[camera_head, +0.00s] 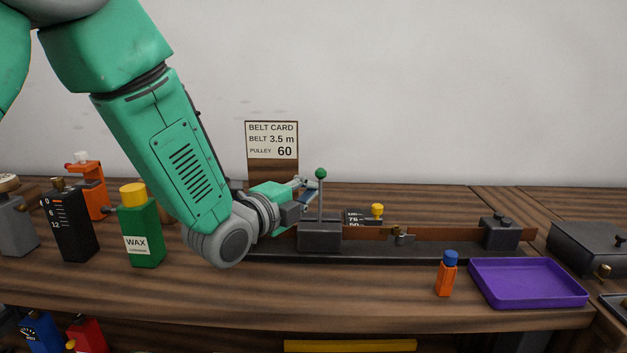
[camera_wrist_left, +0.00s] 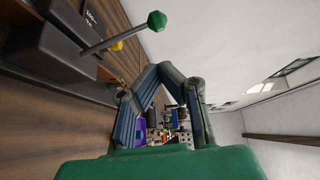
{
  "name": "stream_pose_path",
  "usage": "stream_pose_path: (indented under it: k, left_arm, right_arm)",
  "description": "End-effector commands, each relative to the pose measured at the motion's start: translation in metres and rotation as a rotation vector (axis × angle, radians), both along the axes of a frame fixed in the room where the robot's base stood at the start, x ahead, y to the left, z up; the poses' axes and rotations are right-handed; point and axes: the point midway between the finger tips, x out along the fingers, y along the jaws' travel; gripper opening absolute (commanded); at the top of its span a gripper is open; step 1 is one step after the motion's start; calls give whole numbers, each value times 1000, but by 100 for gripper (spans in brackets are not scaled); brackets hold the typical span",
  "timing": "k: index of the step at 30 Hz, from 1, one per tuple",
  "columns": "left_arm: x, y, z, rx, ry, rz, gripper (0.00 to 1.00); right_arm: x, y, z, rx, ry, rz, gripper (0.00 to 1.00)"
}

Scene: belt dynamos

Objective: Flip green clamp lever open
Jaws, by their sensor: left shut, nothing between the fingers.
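The green clamp lever is a thin grey rod with a green ball knob (camera_head: 320,173). It stands upright from a dark grey clamp block (camera_head: 319,237) at the left part of the long dark rail. My left gripper (camera_head: 307,187) is shut and empty, just left of the rod and slightly below the knob. In the left wrist view the knob (camera_wrist_left: 156,21) and its rod show at the top, beside the fingers (camera_wrist_left: 164,72) and apart from them. In the head view I cannot tell whether the fingers touch the rod. My right gripper is not in view.
A brown belt strip (camera_head: 455,234) runs along the rail (camera_head: 390,252) to an end block (camera_head: 501,233). A yellow knob (camera_head: 377,210) sits behind it. An orange bottle (camera_head: 446,276) and purple tray (camera_head: 528,283) stand in front at right. The green wax bottle (camera_head: 140,232) stands left.

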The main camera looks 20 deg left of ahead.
Motion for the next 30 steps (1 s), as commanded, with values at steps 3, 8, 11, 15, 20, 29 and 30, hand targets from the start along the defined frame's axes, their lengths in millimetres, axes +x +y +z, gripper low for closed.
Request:
stream_pose_path:
  k: [3,8,11,15,20,29,30]
  left_arm:
    - [24,-12,0,2,-2,-1,0]
    - [46,0,-2,1,1,1,0]
    - [54,7,-2,-1,-1,0,0]
    - [59,13,-4,-3,1,1,0]
    - [59,13,-3,-2,1,0,0]
    - [65,9,2,-8,46,-3,0]
    - [67,9,3,-13,69,-4,0]
  right_arm:
    - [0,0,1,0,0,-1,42]
    - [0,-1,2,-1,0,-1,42]
    - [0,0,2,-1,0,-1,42]
    - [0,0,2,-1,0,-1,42]
    - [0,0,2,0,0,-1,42]
    - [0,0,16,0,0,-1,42]
    - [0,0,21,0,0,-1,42]
